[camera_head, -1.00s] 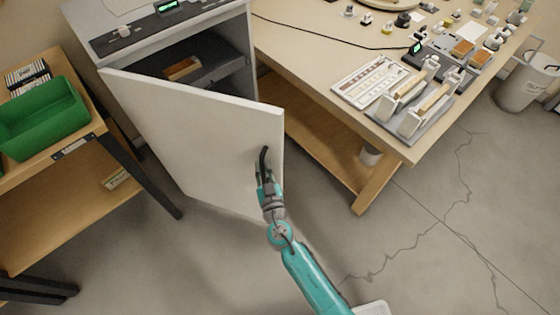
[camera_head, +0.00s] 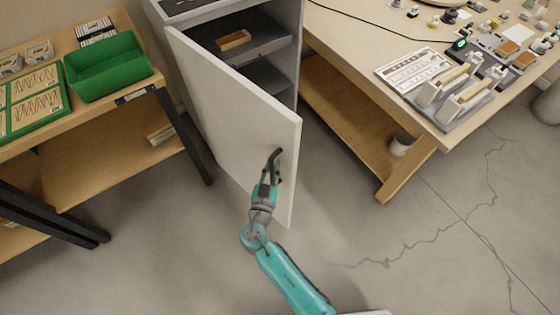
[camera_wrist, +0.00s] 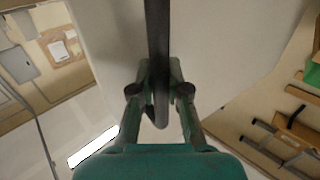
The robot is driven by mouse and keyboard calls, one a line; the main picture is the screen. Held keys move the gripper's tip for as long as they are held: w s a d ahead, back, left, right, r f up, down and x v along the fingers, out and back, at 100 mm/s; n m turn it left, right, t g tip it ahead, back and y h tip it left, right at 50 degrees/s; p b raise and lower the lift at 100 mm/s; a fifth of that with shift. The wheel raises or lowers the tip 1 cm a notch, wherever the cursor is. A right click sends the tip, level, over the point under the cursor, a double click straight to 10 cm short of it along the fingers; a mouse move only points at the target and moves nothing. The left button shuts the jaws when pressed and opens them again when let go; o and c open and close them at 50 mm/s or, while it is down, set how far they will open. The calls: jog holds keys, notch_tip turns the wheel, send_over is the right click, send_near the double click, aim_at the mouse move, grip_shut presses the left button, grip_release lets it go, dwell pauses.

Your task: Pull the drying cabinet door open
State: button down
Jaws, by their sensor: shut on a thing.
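The drying cabinet (camera_head: 193,75) stands at the upper middle of the head view, with its white door (camera_head: 228,115) swung out from the left side. The door stands well open, and shelves show inside. My gripper (camera_head: 272,172) is shut on the dark door handle (camera_head: 278,158) near the door's free edge. In the wrist view the dark handle (camera_wrist: 158,50) runs down between the two fingers of my gripper (camera_wrist: 160,95), with the pale door face (camera_wrist: 220,50) behind it.
A wooden shelf unit with a green bin (camera_head: 108,68) stands at the left. A workbench (camera_head: 345,40) stands at the right, with a cup (camera_head: 402,145) on its lower shelf. A small orange-brown tray (camera_head: 233,40) lies inside the cabinet. The floor (camera_head: 340,230) in front is clear.

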jog(key=s+a+m+g+h, duration=0.1)
jog(key=s+a+m+h, duration=0.1)
jog(key=s+a, duration=0.3)
jog(key=a, duration=0.4)
jog(key=shift+s+a+r+h, duration=0.15)
jog(key=shift+s+r+h, duration=0.1)
jog(key=shift+r+h, duration=0.15)
jog(key=c, duration=1.3)
grip_release()
jog(key=shift+o, duration=0.8)
jog(key=shift+s+f, duration=0.1)
jog(key=shift+f, duration=0.05)
jog(key=v, duration=0.7)
jog(key=shift+s, duration=0.2)
